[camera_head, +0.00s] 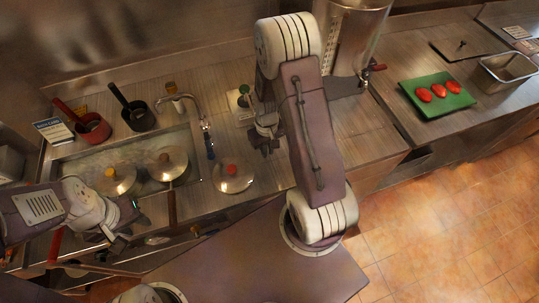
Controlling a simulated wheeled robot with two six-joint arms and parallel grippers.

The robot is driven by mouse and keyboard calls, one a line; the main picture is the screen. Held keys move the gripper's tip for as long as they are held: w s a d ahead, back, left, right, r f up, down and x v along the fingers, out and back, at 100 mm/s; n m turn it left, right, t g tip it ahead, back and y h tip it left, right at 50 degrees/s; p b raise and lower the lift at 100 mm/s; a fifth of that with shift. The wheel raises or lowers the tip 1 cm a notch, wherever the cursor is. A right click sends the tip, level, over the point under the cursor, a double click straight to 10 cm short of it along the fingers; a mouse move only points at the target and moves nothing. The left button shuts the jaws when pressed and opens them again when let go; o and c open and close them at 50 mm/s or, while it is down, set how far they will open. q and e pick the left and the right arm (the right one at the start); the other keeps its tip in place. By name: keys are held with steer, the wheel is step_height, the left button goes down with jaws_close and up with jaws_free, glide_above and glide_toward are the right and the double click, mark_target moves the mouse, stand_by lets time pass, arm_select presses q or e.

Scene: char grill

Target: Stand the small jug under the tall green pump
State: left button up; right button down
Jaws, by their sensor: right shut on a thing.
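A small dispenser with a green top (244,90) stands on a pale base on the back counter, left of my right arm. It looks like the green pump, but its height is hard to judge from above. My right gripper (264,142) points down just in front of this dispenser and to its right. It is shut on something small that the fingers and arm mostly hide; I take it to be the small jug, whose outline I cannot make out. My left gripper (128,212) is over the front of the sink, apart from the dispenser; its finger opening is unclear.
Lidded pans (171,164) sit at the sink, with a faucet (190,100) behind. A round lid with a red knob (233,178) lies left of my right arm. A steel urn (350,35) stands behind it. A green board (437,95) with red pieces lies right.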

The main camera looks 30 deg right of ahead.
steer(key=shift+w+d+f, duration=0.1)
steer(key=shift+w+d, duration=0.1)
steer(key=shift+w, duration=0.55)
steer(key=shift+w+d+r, duration=0.1)
steer(key=shift+w+d, duration=0.05)
steer(key=shift+w, duration=0.55)
steer(key=shift+w+d+f, duration=0.1)
steer(key=shift+w+d, duration=0.1)
steer(key=shift+w, duration=0.55)
steer(key=shift+f, duration=0.15)
steer(key=c, duration=1.4)
jaws_free()
steer(key=shift+o, duration=0.2)
steer(key=shift+s, duration=0.1)
steer(key=shift+s+a, duration=0.4)
steer(key=shift+s, duration=1.2)
steer(key=shift+s+a, duration=0.4)
steer(key=shift+s, duration=1.2)
steer(key=shift+s+a, duration=0.4)
steer(key=shift+s, duration=1.2)
